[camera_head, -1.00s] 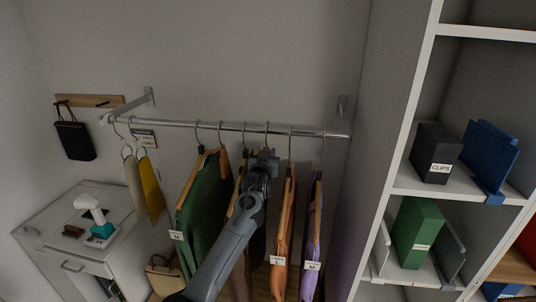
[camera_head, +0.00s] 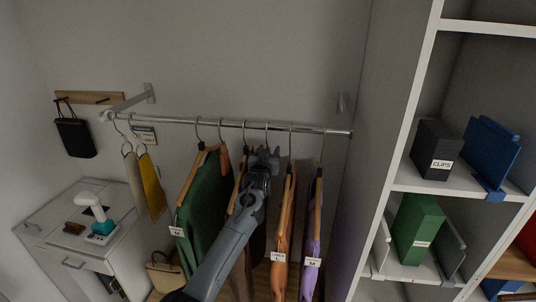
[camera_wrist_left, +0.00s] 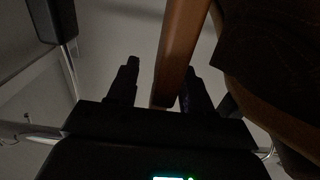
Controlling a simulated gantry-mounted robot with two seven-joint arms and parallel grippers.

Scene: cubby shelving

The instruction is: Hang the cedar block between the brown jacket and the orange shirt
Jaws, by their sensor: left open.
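The brown jacket (camera_head: 259,252) hangs on the rail, largely hidden behind my left arm; dark brown cloth, which looks like it, also shows in the left wrist view (camera_wrist_left: 275,62). The orange shirt (camera_head: 282,240) hangs to its right. My left gripper (camera_head: 263,153) is open just below the rail, between the two garments. In the left wrist view, a reddish-brown wooden bar (camera_wrist_left: 181,50), apparently the cedar block, lies between the open fingers (camera_wrist_left: 160,82). A hook stands on the rail above the gripper; what hangs from it is hidden in the head view. My right gripper is not in view.
A green garment (camera_head: 203,210) hangs left on the rail (camera_head: 172,122) and a purple one (camera_head: 312,225) right of the orange shirt. Cubby shelving (camera_head: 400,130) stands at the right. A white cabinet (camera_head: 45,225) is at lower left.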

